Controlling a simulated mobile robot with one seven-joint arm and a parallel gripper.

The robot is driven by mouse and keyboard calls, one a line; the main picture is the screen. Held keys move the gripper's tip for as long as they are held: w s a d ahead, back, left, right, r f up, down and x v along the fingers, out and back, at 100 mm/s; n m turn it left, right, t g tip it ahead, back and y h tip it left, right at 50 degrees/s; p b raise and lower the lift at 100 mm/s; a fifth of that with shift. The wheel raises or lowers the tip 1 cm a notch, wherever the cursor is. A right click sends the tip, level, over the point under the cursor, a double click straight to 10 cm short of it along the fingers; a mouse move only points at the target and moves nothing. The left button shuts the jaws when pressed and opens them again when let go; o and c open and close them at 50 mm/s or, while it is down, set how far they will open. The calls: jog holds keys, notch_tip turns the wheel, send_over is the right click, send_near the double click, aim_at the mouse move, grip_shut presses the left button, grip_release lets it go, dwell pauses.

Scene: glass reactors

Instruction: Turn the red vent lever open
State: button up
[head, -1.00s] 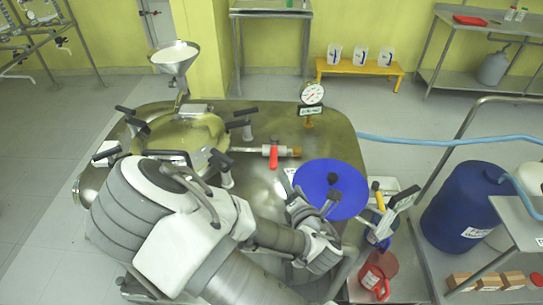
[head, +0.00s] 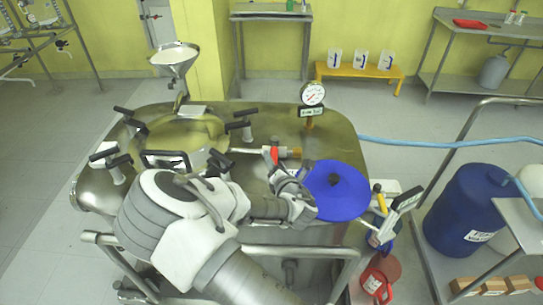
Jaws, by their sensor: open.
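The red vent lever (head: 274,154) sits on a short metal pipe with a brass end (head: 294,153), on top of the steel reactor (head: 340,140). Only its upper part shows; my gripper hides the lower part. My gripper (head: 287,168) is open, with its dark fingers pointing away from me. One finger overlaps the lever in the picture and the other is to its right. I cannot tell whether either finger touches the lever.
A blue round lid (head: 336,190) lies just right of my gripper. A pressure gauge (head: 313,94) stands behind the lever. Black-handled clamps (head: 240,126) and the round hatch (head: 180,136) are to the left. A blue hose (head: 440,142) runs off right.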

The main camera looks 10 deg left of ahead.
aim_at(272, 156)
jog(key=shift+x, duration=2.25)
grip_shut()
